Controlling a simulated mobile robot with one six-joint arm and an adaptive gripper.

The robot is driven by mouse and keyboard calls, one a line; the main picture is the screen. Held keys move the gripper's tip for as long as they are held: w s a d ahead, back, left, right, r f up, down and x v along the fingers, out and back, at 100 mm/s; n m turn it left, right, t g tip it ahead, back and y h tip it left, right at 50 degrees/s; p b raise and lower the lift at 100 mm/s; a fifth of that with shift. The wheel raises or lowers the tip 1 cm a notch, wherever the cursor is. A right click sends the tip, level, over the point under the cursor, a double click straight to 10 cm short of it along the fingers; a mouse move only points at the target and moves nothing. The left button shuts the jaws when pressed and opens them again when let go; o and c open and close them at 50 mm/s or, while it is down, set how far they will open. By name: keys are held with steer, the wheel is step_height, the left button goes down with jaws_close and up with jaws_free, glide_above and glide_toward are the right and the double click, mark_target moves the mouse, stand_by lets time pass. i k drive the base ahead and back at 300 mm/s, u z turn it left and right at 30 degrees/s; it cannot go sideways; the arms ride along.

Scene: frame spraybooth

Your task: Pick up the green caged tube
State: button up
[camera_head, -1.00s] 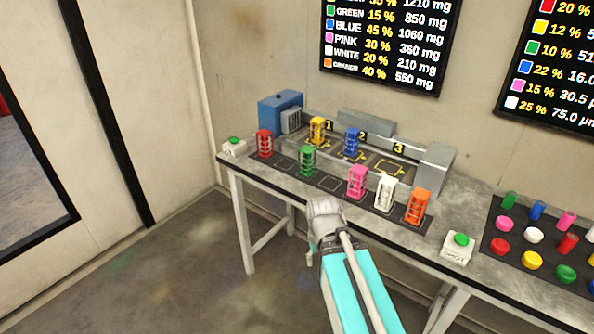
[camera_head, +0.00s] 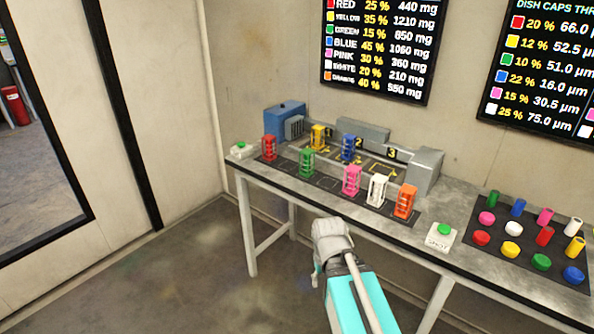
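The green caged tube (camera_head: 306,164) stands upright on the dark mat (camera_head: 329,183) on the table, between the red caged tube (camera_head: 269,148) and the pink caged tube (camera_head: 351,181). My arm reaches up from the bottom of the picture, and its end lies in front of the table, below and right of the green tube and well apart from it. The gripper fingers are hidden or too small to tell. I cannot see anything held.
White (camera_head: 377,190) and orange (camera_head: 405,201) caged tubes stand to the right on the mat. Yellow (camera_head: 318,137) and blue (camera_head: 348,148) ones stand behind, near grey blocks. A green-button box (camera_head: 441,237) and a tray of coloured caps (camera_head: 470,244) are farther right.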

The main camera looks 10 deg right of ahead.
mark_target(307, 153)
steer(key=z, duration=0.2)
steer(key=i, duration=0.9)
steer(key=u, duration=0.75)
steer(key=k, duration=0.3)
steer(key=u, duration=0.1)
